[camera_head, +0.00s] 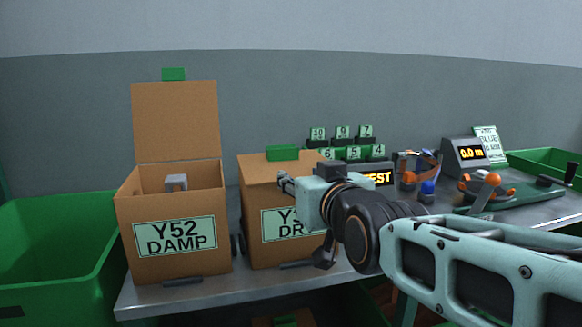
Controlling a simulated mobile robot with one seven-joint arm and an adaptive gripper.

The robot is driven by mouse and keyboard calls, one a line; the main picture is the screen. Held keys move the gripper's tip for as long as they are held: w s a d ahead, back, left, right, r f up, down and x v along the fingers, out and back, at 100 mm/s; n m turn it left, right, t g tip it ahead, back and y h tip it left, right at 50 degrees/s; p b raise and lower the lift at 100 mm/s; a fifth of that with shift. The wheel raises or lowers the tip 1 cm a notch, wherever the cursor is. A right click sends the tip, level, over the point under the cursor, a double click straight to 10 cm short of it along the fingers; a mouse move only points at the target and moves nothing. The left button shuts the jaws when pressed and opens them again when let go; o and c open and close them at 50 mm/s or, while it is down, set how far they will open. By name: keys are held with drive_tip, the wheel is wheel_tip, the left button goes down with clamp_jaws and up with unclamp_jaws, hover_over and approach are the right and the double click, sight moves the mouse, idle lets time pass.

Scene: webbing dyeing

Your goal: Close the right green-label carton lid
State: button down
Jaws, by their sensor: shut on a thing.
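The right green-label carton (257,230) stands on the bench, its label partly hidden by my arm. Its brown lid (258,168) is down over the top or tilted low; I cannot tell if it is fully flat. A green tab (283,152) shows at the lid's upper edge. My gripper (284,183) reaches in from the right over the carton's upper front. It is shut, seemingly on the lid, but the contact is too small to see clearly. The left carton (175,262), labelled Y52 DAMP, has its lid (175,120) standing upright and a grey piece inside.
A green bin (60,240) stands at the left. Behind my arm are green numbered tags (342,132), an orange-lit display (379,178), a grey meter (472,155) and orange-handled tools (483,183). The bench's front edge (205,291) runs below the cartons. The cartons stand close together.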

drive_tip(key=shift+s+f, duration=0.15)
drive_tip(key=shift+f, duration=0.6)
drive_tip(key=shift+s+f, duration=0.1)
drive_tip(key=shift+f, duration=0.65)
drive_tip(key=c, duration=1.4)
unclamp_jaws()
drive_tip(key=shift+w+f, duration=0.1)
drive_tip(key=shift+w, duration=0.05)
drive_tip(key=shift+c, duration=0.2)
drive_tip(key=shift+o, duration=1.4)
drive_tip(key=shift+r, duration=5.3)
